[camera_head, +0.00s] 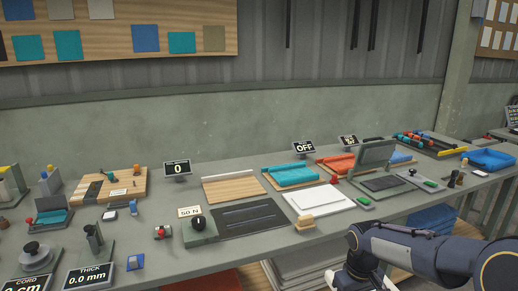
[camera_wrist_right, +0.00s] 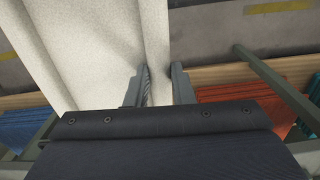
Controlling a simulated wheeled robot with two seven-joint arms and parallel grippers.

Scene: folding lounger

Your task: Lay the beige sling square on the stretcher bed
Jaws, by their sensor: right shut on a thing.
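My right gripper (camera_wrist_right: 160,88) is shut on the edge of a pale beige, speckled sheet that looks like the sling (camera_wrist_right: 90,45). The sheet spreads out to the left of the fingers, and a narrow strip of it runs up between them. In the head view my right arm comes in at the lower right, below the bench's front edge, and its fingertips cannot be made out. A dark flat board with two grey bars (camera_head: 250,218), beside the "50 N" dial, may be the stretcher bed; nothing lies over it. My left gripper is not in view.
The workbench (camera_head: 325,230) is crowded. A white flat plate (camera_head: 320,200) and a wooden-handled brush (camera_head: 299,222) lie right of the dark board. Teal rolled fabric (camera_head: 290,177) lies behind. Below the bench are pale stacked sheets (camera_head: 300,265) and blue folded fabric (camera_head: 433,219).

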